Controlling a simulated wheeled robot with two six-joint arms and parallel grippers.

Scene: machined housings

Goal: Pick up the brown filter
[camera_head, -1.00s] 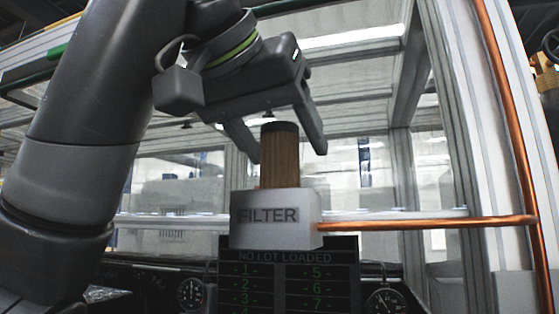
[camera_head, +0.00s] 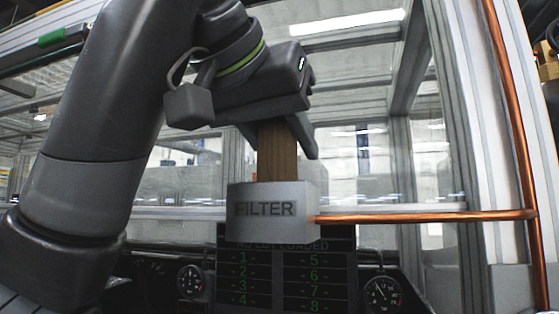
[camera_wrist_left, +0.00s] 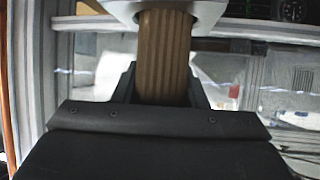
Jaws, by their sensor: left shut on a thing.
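The brown filter (camera_head: 277,155) is a ribbed upright cylinder. Its lower end sits in a grey holder marked FILTER (camera_head: 272,211). My left gripper (camera_head: 283,145) comes down from above with its fingers around the filter's upper part and is shut on it. The filter's dark top is hidden by the gripper. In the left wrist view the filter (camera_wrist_left: 165,55) runs between the two fingers (camera_wrist_left: 165,85) and into the opening of the pale holder (camera_wrist_left: 206,12). My right gripper is not in view.
A copper pipe (camera_head: 430,217) runs right from the holder to an upright copper pipe (camera_head: 515,120). A dark display panel (camera_head: 285,275) and round gauges (camera_head: 382,292) lie below. Metal frame posts and clear panels stand behind.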

